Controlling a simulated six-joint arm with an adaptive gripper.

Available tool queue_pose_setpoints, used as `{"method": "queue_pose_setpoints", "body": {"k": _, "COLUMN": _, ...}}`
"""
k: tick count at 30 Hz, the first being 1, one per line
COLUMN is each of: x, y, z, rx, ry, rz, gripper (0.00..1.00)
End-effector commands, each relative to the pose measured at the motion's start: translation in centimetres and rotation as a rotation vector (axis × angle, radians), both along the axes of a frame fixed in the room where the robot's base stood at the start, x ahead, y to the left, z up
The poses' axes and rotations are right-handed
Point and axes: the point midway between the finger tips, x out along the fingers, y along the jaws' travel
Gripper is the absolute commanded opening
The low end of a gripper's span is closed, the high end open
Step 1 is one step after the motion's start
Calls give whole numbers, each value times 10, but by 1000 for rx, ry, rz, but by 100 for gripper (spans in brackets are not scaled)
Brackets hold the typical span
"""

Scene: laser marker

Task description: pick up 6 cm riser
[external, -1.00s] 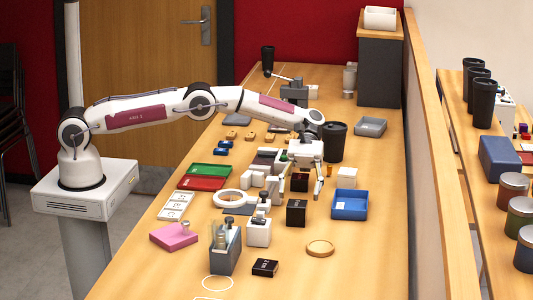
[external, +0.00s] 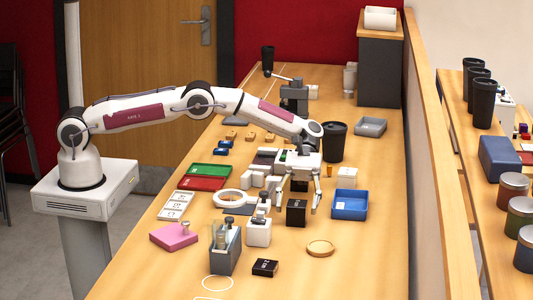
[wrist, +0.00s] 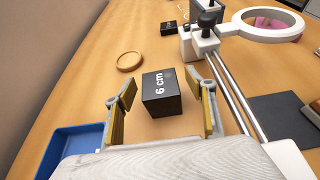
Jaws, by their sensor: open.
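The 6 cm riser is a black cube (external: 296,212) standing on the table under my gripper in the external view. In the wrist view the riser (wrist: 162,93) shows white "6 cm" lettering on top. My gripper (external: 297,205) points down at it and is open. In the wrist view the two fingers of my gripper (wrist: 162,108) stand on either side of the cube, with a visible gap at each side. The fingers appear apart from the riser.
A blue tray (external: 349,205) lies to the right of the riser. A white ring stand (wrist: 210,45) with metal rods is close by. A round wooden dish (external: 320,247) and a small black block (external: 265,267) lie toward the front. Table around the dish is clear.

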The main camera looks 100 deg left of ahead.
Motion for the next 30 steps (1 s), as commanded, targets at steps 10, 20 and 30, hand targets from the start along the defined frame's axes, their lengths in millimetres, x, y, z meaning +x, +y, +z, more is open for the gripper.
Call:
{"method": "queue_pose_setpoints", "body": {"k": 10, "x": 0, "y": 0, "z": 0, "rx": 0, "ry": 1, "rz": 0, "gripper": 56}}
{"method": "queue_pose_setpoints", "body": {"k": 20, "x": 0, "y": 0, "z": 1, "rx": -1, "ry": -1, "rz": 1, "gripper": 1}}
{"method": "queue_pose_setpoints", "body": {"k": 30, "x": 0, "y": 0, "z": 4, "rx": -1, "ry": -1, "rz": 1, "gripper": 1}}
